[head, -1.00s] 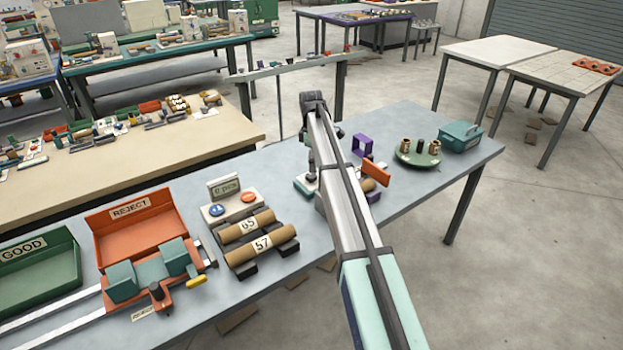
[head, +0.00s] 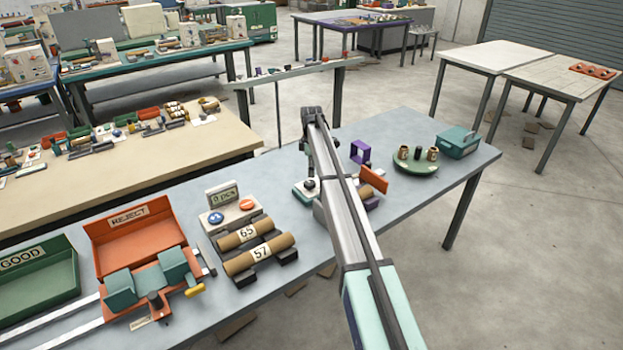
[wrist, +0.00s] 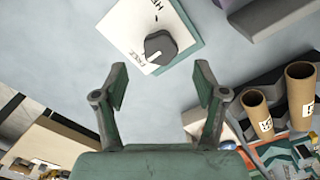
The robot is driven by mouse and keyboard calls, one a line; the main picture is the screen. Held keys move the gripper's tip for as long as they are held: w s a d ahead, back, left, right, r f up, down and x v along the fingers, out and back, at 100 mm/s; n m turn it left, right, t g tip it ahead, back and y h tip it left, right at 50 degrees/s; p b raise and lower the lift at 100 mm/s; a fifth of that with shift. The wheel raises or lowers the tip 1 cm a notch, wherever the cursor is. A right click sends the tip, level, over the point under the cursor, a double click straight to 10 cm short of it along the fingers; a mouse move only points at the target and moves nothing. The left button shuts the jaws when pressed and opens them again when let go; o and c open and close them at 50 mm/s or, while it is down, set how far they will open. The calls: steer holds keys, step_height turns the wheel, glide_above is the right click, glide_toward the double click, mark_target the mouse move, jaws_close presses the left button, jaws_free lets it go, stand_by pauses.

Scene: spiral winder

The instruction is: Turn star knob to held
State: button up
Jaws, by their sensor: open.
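The star knob (wrist: 160,47) is dark grey with a white pointer line. It sits on a white label plate (wrist: 135,30) over a teal base in the wrist view. The pointer lies toward the word FREE, and another word, starting "HE", is partly readable higher on the plate. My gripper (wrist: 161,72) is open, with its two fingers apart and nothing between them. The knob shows just beyond the fingertips, roughly centred between them. In the head view the knob (head: 310,185) is small, below the end of my arm, which partly hides its surroundings.
On the bench, a purple frame (head: 361,151), an orange plate (head: 374,180) and a green round tray (head: 416,168) stand right of my arm. Labelled tubes (head: 261,254) lie on a rack to its left.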

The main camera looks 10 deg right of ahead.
mark_target(311, 183)
step_height(311, 183, down, 7)
steer(key=shift+r+p, duration=0.2)
steer(key=shift+p, duration=0.6)
steer(key=c, duration=1.1)
